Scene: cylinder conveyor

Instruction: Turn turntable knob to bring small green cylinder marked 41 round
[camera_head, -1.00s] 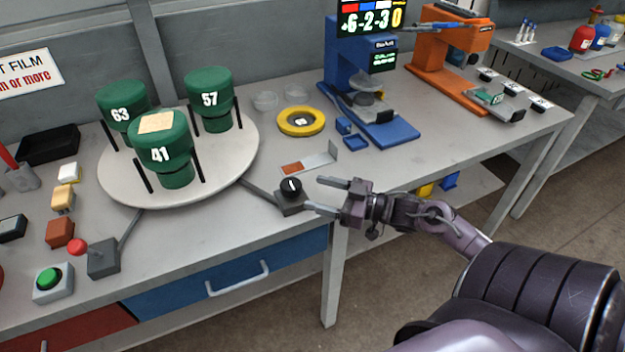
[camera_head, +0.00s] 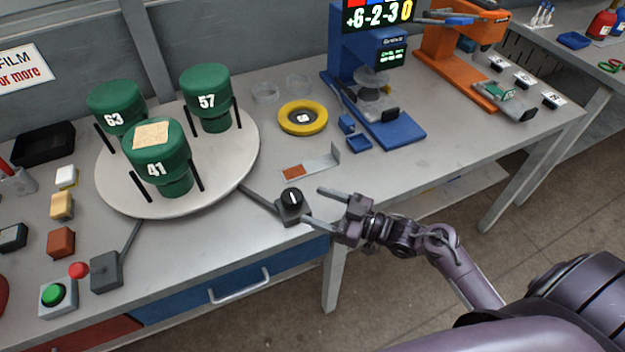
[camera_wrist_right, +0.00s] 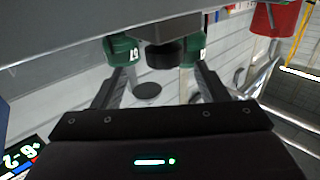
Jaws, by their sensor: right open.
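The round turntable (camera_head: 225,178) carries three green cylinders. Cylinder 41 (camera_head: 172,170), with a tan patch on top, is at the front, cylinder 63 (camera_head: 112,101) at back left and cylinder 57 (camera_head: 207,85) at back right. The black knob (camera_head: 291,202) with a white mark stands on a small base at the turntable's front right, joined to it by a bar. My right gripper (camera_head: 312,205) is open just right of the knob, its fingers pointing towards it. In the right wrist view the knob (camera_wrist_right: 163,55) shows dark between the open fingers (camera_wrist_right: 162,76). My left gripper is out of view.
A small bracket (camera_head: 310,165) lies behind the gripper, with a yellow ring (camera_head: 302,118) further back. A blue machine (camera_head: 375,100) stands behind right. A grey box (camera_head: 106,272) and a green button (camera_head: 53,295) are at front left.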

